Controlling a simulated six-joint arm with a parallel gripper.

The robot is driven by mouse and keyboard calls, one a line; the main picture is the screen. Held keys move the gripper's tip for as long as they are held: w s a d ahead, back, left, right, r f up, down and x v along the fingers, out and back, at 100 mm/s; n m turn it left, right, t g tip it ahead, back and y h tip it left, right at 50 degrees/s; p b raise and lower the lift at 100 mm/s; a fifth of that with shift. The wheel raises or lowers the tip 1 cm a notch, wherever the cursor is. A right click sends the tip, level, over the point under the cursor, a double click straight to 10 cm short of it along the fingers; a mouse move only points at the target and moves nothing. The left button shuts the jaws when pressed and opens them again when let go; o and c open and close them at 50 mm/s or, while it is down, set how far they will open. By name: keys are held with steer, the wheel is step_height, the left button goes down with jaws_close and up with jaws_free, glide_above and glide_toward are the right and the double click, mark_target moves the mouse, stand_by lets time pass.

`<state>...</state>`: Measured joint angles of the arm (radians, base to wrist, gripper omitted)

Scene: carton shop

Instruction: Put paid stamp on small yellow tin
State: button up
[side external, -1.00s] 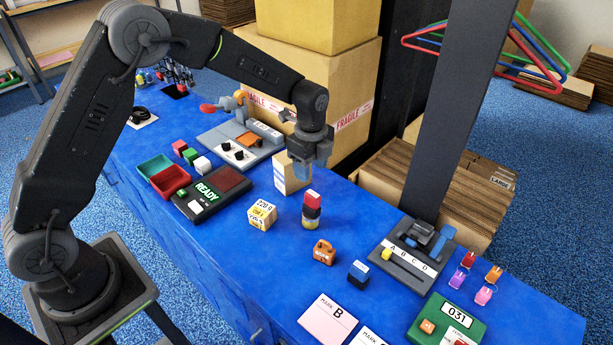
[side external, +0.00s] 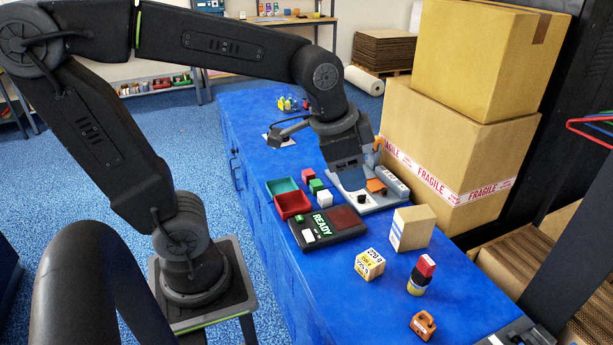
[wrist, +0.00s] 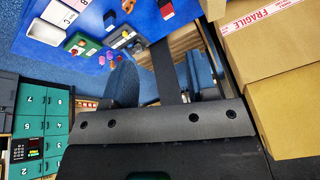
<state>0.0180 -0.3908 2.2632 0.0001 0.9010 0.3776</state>
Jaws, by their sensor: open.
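A small yellow tin (side external: 415,288) stands on the blue table, right of the middle in the side view. A stamp-like block with a red top (side external: 426,265) and dark lower part stands upright on it, apparently resting on the tin. Its label is too small to read, so I cannot tell that it is the paid stamp. My gripper (side external: 350,186) is open and empty, above the grey station at the back, well away from the tin. Its blue fingers show in the wrist view (wrist: 165,82), with nothing between them.
The READY pad (side external: 327,228), red tray (side external: 292,204) and grey station (side external: 385,198) lie nearer my gripper. Large cartons (side external: 437,150) rise behind.

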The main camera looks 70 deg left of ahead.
steer(key=s+n+t, duration=0.1)
steer(key=s+n, duration=0.3)
steer(key=s, duration=0.3)
steer(key=shift+s+a+f+n, duration=0.25)
steer(key=shift+s+f+n, duration=0.05)
